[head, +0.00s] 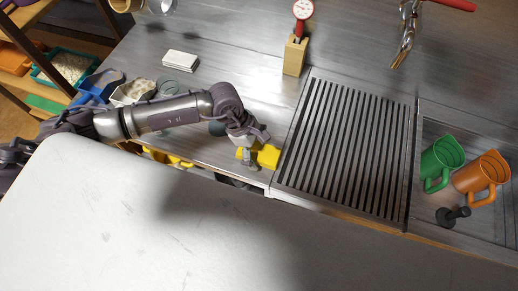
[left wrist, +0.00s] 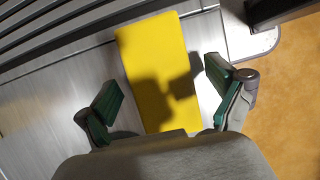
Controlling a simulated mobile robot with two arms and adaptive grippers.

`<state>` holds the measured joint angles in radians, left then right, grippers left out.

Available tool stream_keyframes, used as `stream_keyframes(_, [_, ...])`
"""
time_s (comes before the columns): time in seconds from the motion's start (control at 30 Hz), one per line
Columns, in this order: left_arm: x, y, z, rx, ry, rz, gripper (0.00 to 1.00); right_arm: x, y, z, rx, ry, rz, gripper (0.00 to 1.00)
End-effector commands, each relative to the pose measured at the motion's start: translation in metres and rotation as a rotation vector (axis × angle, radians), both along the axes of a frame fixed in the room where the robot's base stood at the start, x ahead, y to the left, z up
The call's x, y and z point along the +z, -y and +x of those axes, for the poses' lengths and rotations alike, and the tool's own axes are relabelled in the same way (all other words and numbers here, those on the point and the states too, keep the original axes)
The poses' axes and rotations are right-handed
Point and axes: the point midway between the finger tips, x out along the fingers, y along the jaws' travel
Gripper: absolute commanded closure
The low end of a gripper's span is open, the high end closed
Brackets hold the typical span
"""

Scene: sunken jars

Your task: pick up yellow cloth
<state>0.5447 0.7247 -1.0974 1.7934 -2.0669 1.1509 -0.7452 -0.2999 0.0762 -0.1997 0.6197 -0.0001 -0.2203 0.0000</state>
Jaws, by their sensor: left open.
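The yellow cloth (head: 266,156) lies flat on the grey counter, close to its front edge and just left of the slotted drain board. In the left wrist view the cloth (left wrist: 160,70) is a yellow rectangle between and beyond my fingers, with my gripper's shadow on it. My left gripper (head: 248,160) is over the cloth's near left end in the head view. Its two green-padded fingers (left wrist: 165,95) are wide apart, one on each side of the cloth, with nothing held. The cloth's near end is hidden by the gripper body. My right gripper is not in view.
The slotted drain board (head: 347,150) lies right of the cloth. A green mug (head: 440,160), an orange mug (head: 482,174) and a black stopper (head: 452,216) are in the sunken area at right.

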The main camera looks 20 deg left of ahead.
Motion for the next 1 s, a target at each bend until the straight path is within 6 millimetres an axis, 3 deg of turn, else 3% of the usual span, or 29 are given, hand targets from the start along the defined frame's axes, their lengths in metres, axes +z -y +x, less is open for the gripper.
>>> stream_keyframes(0.23, [-0.0017, 0.0006, -0.0001, -0.001, 0.0, 0.0, 0.1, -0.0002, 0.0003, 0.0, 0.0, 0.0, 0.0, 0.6])
stream_keyframes(0.6, [-0.0013, 0.0005, 0.0, 0.0, 0.0, -0.001, 0.71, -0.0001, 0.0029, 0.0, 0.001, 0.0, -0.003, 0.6])
stream_keyframes(1.0, [0.0058, 0.001, 0.0006, -0.001, 0.003, -0.003, 0.72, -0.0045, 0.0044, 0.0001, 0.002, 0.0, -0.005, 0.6])
